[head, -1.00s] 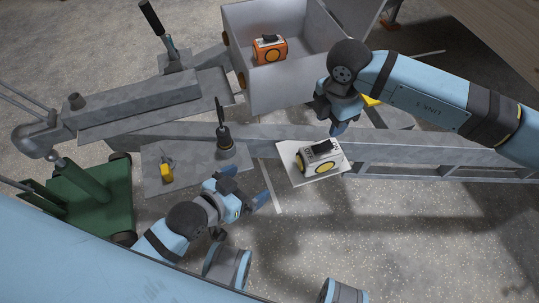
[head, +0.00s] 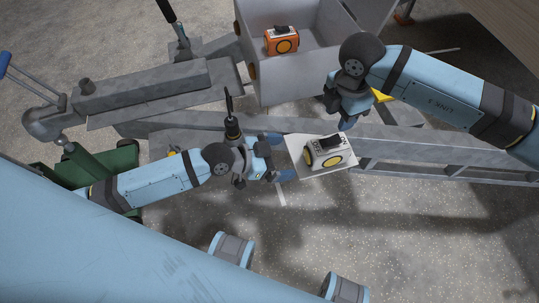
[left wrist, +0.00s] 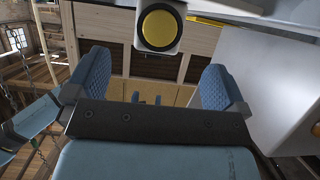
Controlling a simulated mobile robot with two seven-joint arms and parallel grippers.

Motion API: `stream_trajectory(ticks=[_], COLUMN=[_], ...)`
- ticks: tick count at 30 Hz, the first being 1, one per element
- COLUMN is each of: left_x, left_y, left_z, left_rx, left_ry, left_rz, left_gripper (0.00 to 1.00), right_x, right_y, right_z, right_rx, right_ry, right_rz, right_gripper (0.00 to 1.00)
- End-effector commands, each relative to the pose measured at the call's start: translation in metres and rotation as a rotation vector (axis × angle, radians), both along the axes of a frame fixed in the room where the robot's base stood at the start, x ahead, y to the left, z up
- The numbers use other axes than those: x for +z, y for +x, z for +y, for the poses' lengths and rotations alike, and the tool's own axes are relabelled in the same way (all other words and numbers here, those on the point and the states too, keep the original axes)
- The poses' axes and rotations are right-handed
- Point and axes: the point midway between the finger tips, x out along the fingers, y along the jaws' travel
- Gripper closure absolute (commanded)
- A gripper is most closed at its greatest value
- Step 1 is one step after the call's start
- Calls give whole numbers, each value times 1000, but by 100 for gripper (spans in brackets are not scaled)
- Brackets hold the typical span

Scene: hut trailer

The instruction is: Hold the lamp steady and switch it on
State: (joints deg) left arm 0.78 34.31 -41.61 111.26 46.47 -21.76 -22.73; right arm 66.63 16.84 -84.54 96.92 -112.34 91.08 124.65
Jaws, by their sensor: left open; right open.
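The white lamp (head: 322,159) with a yellow round lens and a black part on top sits on a white plate (head: 304,171). Dark lettering shows on its top; I cannot tell the switch position. My left gripper (head: 280,157) is open just left of the lamp, its fingers pointing at it, not touching. In the left wrist view the lamp's yellow lens (left wrist: 159,28) shows at the top, beyond and above the open fingers (left wrist: 155,82). My right gripper (head: 343,112) is open and empty above and behind the lamp; its fingers partly overlap in the view.
An orange lamp (head: 282,41) sits in a grey open box (head: 311,80) at the back. A grey metal frame (head: 400,145) runs behind the white lamp. A dark-handled tool (head: 231,128) stands behind my left wrist.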

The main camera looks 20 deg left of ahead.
Motion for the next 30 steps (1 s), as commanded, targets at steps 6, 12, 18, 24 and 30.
stream_trajectory(ticks=[6, 12, 18, 24, 30], left_x=[-16, -30, -38, -39, -39], left_y=[24, 43, 53, 55, 55], left_z=[-35, -60, -73, -77, -76], left_rx=[1, 0, 1, 1, 1], left_ry=[-3, -1, 0, 1, 1], left_rz=[0, 0, 0, -1, -1], left_gripper=[0, 0, 0, 0, 9], right_x=[0, 0, 0, 0, 0], right_y=[0, 0, 0, 0, 0], right_z=[0, 0, 0, 0, 0], right_rx=[0, 0, 0, 0, 0], right_ry=[0, 0, 0, 0, 0], right_rz=[0, 0, 0, 0, 0], right_gripper=[57, 57, 57, 57, 57])
